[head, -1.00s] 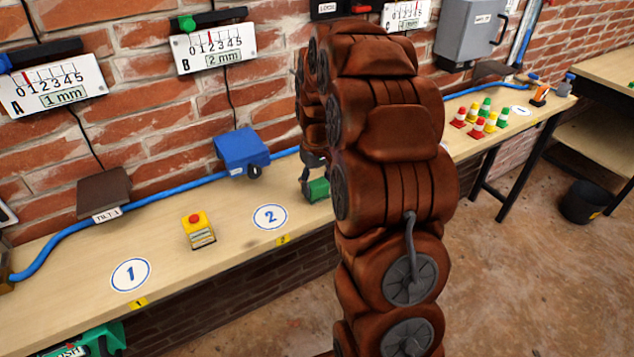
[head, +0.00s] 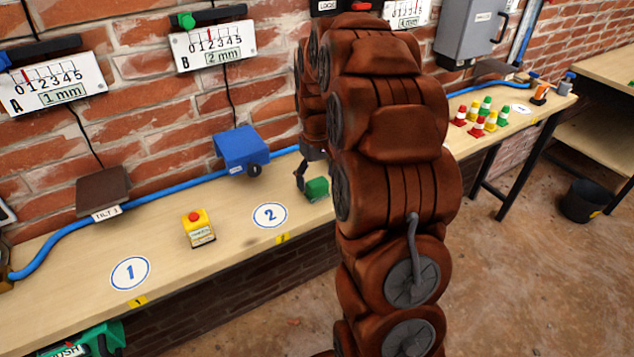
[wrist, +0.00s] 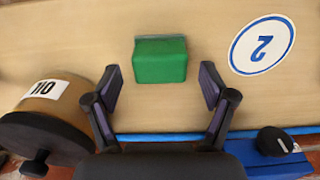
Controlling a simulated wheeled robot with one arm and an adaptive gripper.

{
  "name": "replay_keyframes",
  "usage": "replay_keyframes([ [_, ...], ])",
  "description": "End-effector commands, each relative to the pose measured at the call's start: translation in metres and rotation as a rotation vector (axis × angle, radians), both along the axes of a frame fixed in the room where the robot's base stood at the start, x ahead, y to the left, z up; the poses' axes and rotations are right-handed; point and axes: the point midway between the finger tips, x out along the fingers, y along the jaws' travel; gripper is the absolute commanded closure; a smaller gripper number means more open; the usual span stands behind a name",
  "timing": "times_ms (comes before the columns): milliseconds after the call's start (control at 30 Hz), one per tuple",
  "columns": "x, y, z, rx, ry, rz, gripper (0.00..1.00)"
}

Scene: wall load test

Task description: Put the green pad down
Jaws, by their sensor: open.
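The green pad (head: 317,188) is a small green block. It rests on the wooden bench to the right of the circle marked 2. In the wrist view the green pad (wrist: 160,60) lies on the bench just beyond the fingertips, centred between them. My gripper (wrist: 160,84) is open, with a gap on both sides of the pad and nothing held. In the head view my gripper (head: 303,186) is beside the pad, partly hidden behind my arm.
The bench (head: 90,240) carries a yellow box with a red button (head: 198,228). A tan cylinder marked 110 (wrist: 48,105) stands left of my gripper in the wrist view. A blue device (head: 242,150) and a blue hose (head: 180,187) lie along the wall. Several small cones (head: 480,113) stand farther right.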

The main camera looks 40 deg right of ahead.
Motion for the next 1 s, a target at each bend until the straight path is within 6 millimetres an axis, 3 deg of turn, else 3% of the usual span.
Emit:
replay_keyframes([
  [500,0.001,-0.001,0.086,-0.001,-0.003,0.000,0.18],
  [700,0.000,0.000,0.101,0.000,0.001,0.000,0.18],
  [1000,-0.002,0.004,0.106,0.001,0.002,0.003,0.18],
])
